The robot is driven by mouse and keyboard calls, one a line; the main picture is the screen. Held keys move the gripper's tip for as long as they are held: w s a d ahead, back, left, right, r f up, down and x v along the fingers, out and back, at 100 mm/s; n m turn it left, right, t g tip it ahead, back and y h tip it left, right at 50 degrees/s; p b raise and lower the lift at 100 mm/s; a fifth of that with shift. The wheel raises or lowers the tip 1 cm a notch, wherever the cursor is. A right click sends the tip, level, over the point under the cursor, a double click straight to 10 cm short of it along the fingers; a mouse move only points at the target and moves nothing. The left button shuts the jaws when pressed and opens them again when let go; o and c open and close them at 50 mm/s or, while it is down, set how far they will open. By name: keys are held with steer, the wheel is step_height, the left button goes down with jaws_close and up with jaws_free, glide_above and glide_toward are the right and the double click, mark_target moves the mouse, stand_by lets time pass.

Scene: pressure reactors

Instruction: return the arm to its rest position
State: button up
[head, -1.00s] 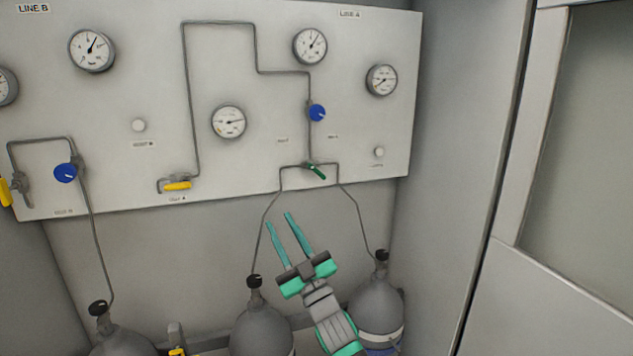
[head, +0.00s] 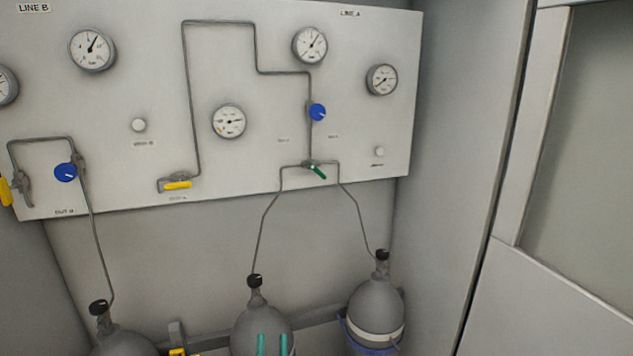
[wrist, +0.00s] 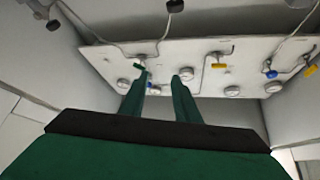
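My gripper shows in the head view only as two teal fingertips (head: 272,345) at the bottom edge, in front of the middle gas cylinder. In the wrist view my gripper (wrist: 161,85) points toward the panel, with its two green fingers apart and nothing between them. The rest of my arm is below the head view. The wall panel (head: 270,165) carries gauges, pipes, blue knobs and a green-handled valve (head: 316,170); the fingers are well below it in the head view.
Gas cylinders stand below the panel: one at the left (head: 122,343), one in the middle (head: 253,322) and one at the right (head: 377,305). Thin pipes run up from them to the panel. A wall (head: 450,150) closes off the right side.

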steer(key=s+d+f+g+h, duration=0.1)
steer(key=s+d+f+g, duration=0.1)
steer(key=s+f, duration=0.6)
steer(key=s+d+f+g, duration=0.15)
steer(key=s+f, duration=0.25)
steer(key=s, duration=0.7)
steer(key=s+d+f+g+h, duration=0.1)
steer(key=s+d+f+g, duration=0.15)
steer(key=s+f, duration=0.55)
steer(key=s+d+r+n+g, duration=0.1)
steer(key=s+d+n+g, duration=0.1)
steer(key=s, duration=1)
steer(key=shift+d+r+n+g, duration=0.25)
steer(key=shift+d+n+g, duration=0.15)
steer(key=shift+d+n, duration=0.3)
steer(key=shift+o, duration=0.3)
steer(key=shift+s, duration=0.15)
